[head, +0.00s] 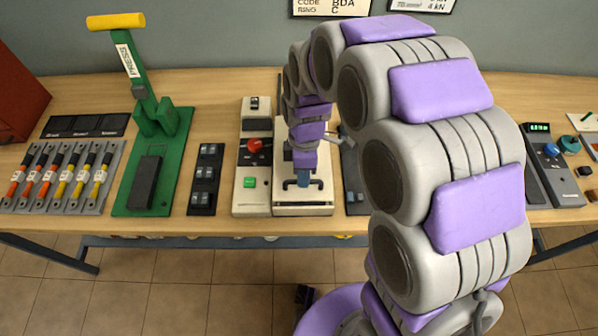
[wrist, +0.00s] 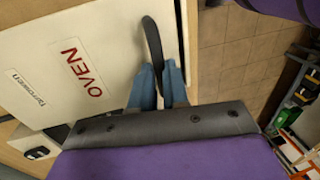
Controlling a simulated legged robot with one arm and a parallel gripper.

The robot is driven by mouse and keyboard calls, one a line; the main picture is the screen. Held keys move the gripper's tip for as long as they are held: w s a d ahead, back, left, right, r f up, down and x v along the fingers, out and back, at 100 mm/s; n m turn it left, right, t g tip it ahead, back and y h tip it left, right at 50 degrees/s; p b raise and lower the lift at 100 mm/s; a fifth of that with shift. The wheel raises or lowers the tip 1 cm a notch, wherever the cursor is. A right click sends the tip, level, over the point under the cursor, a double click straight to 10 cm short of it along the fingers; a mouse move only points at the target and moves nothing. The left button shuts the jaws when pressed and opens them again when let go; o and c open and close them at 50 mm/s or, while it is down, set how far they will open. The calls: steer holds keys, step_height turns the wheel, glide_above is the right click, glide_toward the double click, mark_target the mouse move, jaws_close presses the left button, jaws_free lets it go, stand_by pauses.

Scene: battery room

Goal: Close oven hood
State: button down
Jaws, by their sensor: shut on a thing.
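The oven hood (wrist: 105,40) is a pale cream panel with red OVEN lettering in the wrist view. A dark curved handle (wrist: 152,38) stands along its edge. My gripper (wrist: 160,76) has its blue fingers shut on this handle. In the head view my gripper (head: 303,178) reaches down to the front part of the cream oven (head: 302,207), on the bench. My arm hides much of the oven's back part. I cannot tell exactly how far the hood is from its base.
Left of the oven on the wooden bench (head: 220,92) are a control unit with a red knob (head: 254,146), a black switch block (head: 206,178), a green press (head: 155,150) and a rack of coloured-handled tools (head: 62,175). A meter (head: 553,165) stands at right. Tiled floor lies in front.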

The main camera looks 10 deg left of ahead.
steer(key=shift+d, duration=0.4)
steer(key=shift+a, duration=0.3)
steer(key=shift+s+d+p, duration=0.15)
steer(key=shift+s+p, duration=0.35)
steer(key=shift+p, duration=0.1)
steer(key=shift+f, duration=0.1)
